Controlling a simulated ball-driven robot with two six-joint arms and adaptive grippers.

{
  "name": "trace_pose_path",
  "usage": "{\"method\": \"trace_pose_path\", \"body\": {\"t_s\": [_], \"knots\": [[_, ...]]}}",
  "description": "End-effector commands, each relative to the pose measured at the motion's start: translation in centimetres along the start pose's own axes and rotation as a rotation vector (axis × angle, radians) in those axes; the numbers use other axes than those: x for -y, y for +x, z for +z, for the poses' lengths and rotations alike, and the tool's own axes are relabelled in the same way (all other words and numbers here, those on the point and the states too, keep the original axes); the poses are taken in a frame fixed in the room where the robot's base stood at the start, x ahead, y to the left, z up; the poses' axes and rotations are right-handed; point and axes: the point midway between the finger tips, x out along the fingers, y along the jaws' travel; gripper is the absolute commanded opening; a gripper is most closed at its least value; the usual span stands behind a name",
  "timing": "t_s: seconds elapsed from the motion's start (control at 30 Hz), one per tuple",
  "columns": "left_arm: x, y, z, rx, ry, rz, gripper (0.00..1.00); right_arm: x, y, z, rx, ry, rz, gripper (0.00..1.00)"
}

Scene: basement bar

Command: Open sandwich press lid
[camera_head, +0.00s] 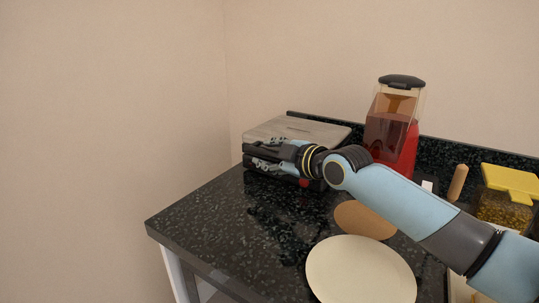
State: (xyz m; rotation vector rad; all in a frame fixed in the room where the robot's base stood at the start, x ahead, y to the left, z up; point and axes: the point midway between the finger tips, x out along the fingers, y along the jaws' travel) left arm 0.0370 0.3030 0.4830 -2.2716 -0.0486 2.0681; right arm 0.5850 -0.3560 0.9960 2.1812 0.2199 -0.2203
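The sandwich press (297,127) sits at the back corner of the dark counter, with a grey metallic top and a black front. Its lid looks closed, lying flat. My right gripper (262,154) is at the front of the press, its fingers against or just before the front edge; contact is unclear. The fingers appear spread apart, with no held thing visible between them. My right forearm hides the right part of the press front. My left gripper is not in view.
A dark speckled counter (215,213) has free room at front left. A red dispenser (404,125) stands right of the press. A cream plate (360,272) and a brown round mat (366,220) lie in front. A yellow-lidded jar (505,208) stands at far right.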

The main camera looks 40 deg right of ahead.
Motion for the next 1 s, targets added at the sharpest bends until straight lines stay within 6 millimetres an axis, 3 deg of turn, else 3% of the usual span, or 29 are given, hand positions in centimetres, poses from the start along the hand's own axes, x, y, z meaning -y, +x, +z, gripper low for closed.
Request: {"method": "trace_pose_path", "body": {"t_s": [0.03, 0.23, 0.73, 1.0], "knots": [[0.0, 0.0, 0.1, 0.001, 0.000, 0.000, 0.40, 0.0, 0.0, 0.0, 0.000, 0.000, 0.000, 0.26], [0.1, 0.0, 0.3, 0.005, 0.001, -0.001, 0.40, 0.0, 0.0, 0.0, 0.000, 0.000, 0.000, 0.00], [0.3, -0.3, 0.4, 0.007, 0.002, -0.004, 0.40, -0.3, -0.1, -0.2, 0.000, 0.010, -0.005, 0.00], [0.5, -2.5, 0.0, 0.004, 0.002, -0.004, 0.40, -3.1, -0.8, -1.9, -0.001, 0.107, -0.044, 0.00]]}}
